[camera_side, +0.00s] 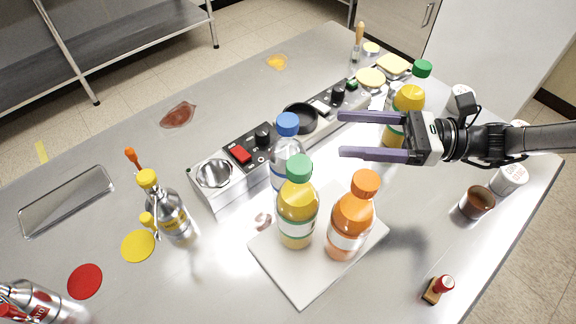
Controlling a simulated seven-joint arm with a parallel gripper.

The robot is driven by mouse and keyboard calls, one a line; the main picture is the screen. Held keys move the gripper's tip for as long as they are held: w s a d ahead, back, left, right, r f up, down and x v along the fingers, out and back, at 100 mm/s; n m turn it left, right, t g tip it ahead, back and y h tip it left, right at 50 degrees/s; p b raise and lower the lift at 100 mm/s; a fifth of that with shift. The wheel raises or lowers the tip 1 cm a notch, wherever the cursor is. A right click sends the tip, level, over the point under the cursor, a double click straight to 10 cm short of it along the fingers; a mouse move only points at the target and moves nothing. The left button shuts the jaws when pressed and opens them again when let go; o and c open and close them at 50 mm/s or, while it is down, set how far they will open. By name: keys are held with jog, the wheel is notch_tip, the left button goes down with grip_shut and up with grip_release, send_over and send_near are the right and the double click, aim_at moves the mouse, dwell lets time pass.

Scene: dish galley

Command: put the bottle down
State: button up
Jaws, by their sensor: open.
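My gripper (343,134) is at the right, above the table, its two purple fingers spread apart and pointing left with nothing between them. An orange bottle with an orange cap (349,222) stands upright on a white board (297,279). A yellow bottle with a green cap (297,212) stands upright on the same board, left of it. A clear bottle with a blue cap (284,158) stands just behind the yellow one, its base partly hidden. Another yellow bottle with a green cap (411,97) stands behind my gripper, partly hidden by it. Which bottle is meant, I cannot tell.
A control unit with knobs (241,155) and a dark pan (300,117) lies behind the bottles. A metal tray (67,201) lies far left.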

aim_at(278, 123)
jog(key=a, duration=0.7)
jog(key=shift+a+r, duration=0.2)
jog(key=shift+a, duration=0.15)
jog(key=shift+s+a+r, duration=0.1)
jog(key=shift+a+r, duration=0.1)
jog(key=shift+a, duration=1.3)
jog(key=shift+a+r, duration=0.15)
jog(key=shift+a, duration=1.35)
grip_shut()
jog(key=shift+r, duration=0.15)
